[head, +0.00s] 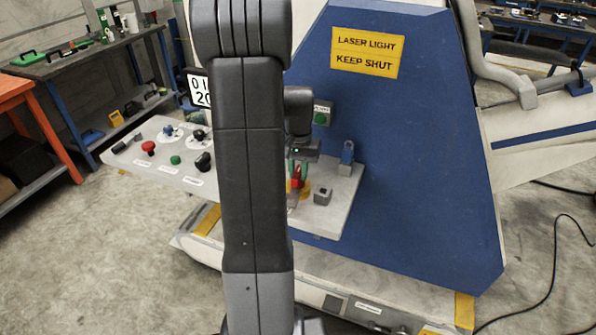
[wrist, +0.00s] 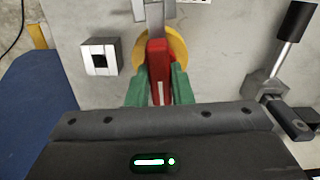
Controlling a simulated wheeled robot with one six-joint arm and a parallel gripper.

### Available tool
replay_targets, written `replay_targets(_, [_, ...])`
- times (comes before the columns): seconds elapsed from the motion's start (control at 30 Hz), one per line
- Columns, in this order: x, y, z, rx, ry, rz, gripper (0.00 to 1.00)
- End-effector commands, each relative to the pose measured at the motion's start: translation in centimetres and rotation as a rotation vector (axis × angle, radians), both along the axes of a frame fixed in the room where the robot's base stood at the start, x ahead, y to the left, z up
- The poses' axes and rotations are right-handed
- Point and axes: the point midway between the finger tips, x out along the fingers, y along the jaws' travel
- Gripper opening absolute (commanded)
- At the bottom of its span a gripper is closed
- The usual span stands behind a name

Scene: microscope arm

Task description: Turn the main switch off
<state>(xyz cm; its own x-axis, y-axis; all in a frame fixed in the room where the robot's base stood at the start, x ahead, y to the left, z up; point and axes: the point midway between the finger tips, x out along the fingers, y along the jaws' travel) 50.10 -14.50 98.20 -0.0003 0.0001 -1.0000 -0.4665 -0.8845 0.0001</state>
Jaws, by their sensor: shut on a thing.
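The main switch, a red handle (wrist: 157,62) on a round yellow plate (wrist: 176,50), sits on the grey panel (wrist: 225,70). A white mark shows on the handle, and a grey metal strip lies beyond its far end. My gripper (wrist: 157,88) has its green fingers on both sides of the red handle and is shut on it. In the head view the red handle (head: 296,178) shows beside my arm, with my gripper (head: 298,170) at it. My arm hides part of the panel there.
A grey block with a square dark opening (wrist: 100,57) stands left of the switch in the wrist view. A black-knobbed lever (wrist: 285,50) stands at right.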

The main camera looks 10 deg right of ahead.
Motion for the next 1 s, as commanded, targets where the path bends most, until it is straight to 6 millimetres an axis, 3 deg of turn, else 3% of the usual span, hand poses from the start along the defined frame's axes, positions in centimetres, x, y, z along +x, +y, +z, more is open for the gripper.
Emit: replay_targets(1.0, [0.07, -0.02, 0.11, -0.002, -0.001, 0.931, 0.0])
